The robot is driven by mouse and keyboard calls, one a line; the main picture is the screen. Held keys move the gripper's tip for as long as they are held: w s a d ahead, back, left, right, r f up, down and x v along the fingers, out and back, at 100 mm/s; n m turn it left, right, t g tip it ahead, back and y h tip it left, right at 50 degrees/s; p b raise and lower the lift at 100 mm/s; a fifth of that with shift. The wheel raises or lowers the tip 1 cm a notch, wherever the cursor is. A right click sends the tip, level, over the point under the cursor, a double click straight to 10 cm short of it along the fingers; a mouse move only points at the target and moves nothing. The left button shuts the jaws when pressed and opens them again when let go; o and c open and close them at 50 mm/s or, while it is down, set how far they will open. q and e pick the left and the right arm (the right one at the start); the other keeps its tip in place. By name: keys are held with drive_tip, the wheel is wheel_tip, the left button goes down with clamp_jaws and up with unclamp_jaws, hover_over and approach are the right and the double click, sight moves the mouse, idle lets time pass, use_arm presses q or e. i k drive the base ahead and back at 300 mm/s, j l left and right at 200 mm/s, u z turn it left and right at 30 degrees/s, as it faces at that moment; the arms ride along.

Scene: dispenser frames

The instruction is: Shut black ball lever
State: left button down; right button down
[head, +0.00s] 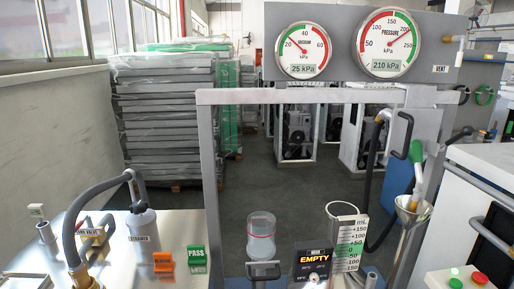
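A lever with a black ball knob (467,131) shows at the right, beside the right post of the grey frame. I cannot tell from this view whether the lever is open or shut. Neither of my grippers is in view.
A grey dispenser frame (209,160) stands ahead, with vacuum (303,50) and pressure (388,43) gauges above. A clear cup (261,237), a measuring cup (343,215) and an "EMPTY" display (313,264) stand low in front. A metal funnel (412,208) is at right.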

sight(467, 131)
drive_tip(key=z, duration=1.5)
